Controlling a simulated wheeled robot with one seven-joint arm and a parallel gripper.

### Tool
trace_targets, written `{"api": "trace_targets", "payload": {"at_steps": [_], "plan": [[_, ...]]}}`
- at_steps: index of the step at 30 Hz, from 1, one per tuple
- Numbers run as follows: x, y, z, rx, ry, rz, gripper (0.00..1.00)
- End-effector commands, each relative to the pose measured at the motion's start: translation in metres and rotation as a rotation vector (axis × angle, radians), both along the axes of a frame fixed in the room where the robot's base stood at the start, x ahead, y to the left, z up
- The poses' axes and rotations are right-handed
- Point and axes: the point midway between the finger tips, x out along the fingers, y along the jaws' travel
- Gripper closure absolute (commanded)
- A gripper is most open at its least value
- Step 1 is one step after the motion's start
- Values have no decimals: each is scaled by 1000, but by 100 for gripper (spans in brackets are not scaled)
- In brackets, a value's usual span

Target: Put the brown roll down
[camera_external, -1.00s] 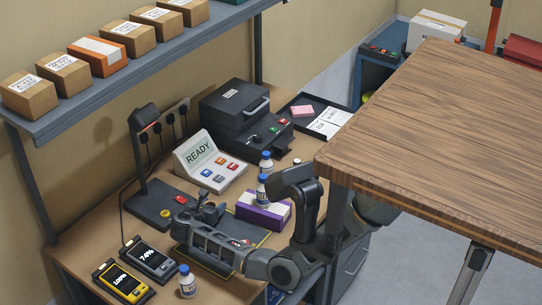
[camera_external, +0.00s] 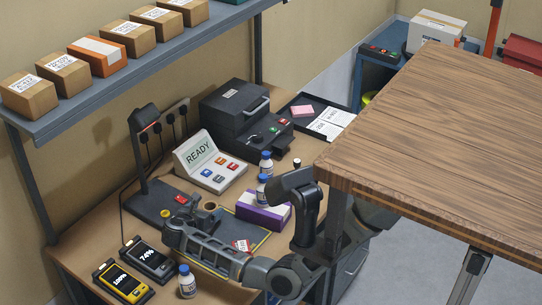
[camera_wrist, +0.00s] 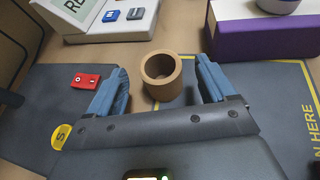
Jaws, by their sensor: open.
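The brown roll (camera_wrist: 162,76) stands upright on the dark mat in the wrist view, its round hole facing up. It sits between and a little beyond the fingers of my gripper (camera_wrist: 166,86), which are spread wide. A gap shows between the roll and each finger. In the external view the roll (camera_external: 209,206) is small and partly covered by my gripper (camera_external: 197,213), which is low over the mat (camera_external: 262,238) with the yellow edge.
A red tag (camera_wrist: 86,80) lies by the left finger. A purple and white box (camera_external: 264,217) with bottles near it stands to the right. A READY console (camera_external: 210,165) is behind. Two handheld devices (camera_external: 124,281) and a bottle (camera_external: 187,283) are in front.

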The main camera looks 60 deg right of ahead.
Motion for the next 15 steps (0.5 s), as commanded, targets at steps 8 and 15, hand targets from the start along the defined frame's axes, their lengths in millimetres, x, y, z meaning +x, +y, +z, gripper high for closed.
{"api": "trace_targets", "payload": {"at_steps": [8, 15], "plan": [[-6, 23, 9, 0, 0, -1, 16], [-6, 24, 11, 0, 0, -1, 16]]}}
